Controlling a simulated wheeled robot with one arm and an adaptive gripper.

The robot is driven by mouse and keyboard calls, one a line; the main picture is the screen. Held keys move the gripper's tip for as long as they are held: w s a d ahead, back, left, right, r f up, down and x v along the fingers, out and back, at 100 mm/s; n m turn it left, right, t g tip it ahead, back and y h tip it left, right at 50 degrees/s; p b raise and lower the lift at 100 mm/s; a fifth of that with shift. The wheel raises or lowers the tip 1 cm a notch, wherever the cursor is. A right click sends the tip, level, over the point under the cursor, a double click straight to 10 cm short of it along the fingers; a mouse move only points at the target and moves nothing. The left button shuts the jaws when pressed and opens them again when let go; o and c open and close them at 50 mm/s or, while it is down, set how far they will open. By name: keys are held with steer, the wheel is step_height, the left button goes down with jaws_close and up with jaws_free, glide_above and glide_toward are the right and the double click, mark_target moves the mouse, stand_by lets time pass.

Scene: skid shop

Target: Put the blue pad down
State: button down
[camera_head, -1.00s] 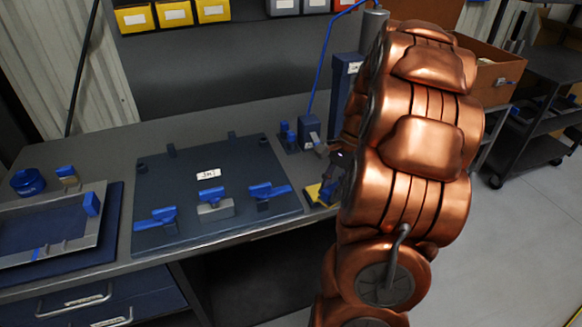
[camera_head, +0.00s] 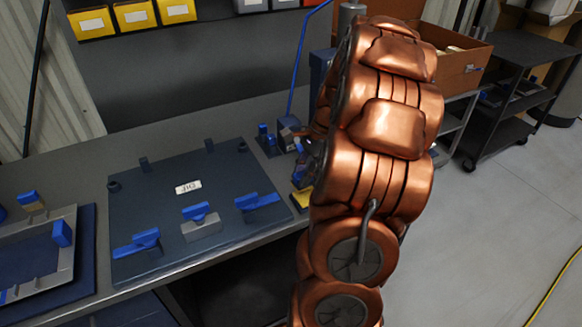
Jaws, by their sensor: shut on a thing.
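My gripper (camera_head: 304,166) is at the right end of the workbench, mostly hidden behind my copper arm. A small dark blue piece shows at its fingers and looks like the blue pad, shut in the gripper; its outline is too small and covered to make out. A yellow piece (camera_head: 301,198) lies on the bench just below the gripper. Whether the held thing touches it or the bench cannot be told.
A dark blue plate (camera_head: 150,200) with blue-handled clamps lies left of the gripper. A grey frame (camera_head: 68,270) is at far left. A small blue-and-grey fixture (camera_head: 285,135) stands behind the gripper. A dark cart (camera_head: 520,105) stands right; the floor between is clear.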

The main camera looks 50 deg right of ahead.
steer(key=w+d, duration=0.1)
steer(key=w, duration=0.1)
steer(key=w+d, duration=0.1)
steer(key=w, duration=0.1)
steer(key=w+d+p, duration=0.1)
steer(key=w, duration=0.1)
steer(key=shift+w+f, duration=0.35)
steer(key=shift+w, duration=0.05)
steer(key=shift+f+p, duration=0.45)
steer(key=shift+f, duration=1.35)
steer(key=shift+f, duration=0.15)
steer(key=c, duration=0.9)
jaws_free()
steer(key=shift+c, duration=0.2)
steer(key=b+v, duration=0.1)
steer(key=v, duration=1.1)
steer(key=shift+r+b, duration=0.25)
steer(key=shift+b, duration=0.15)
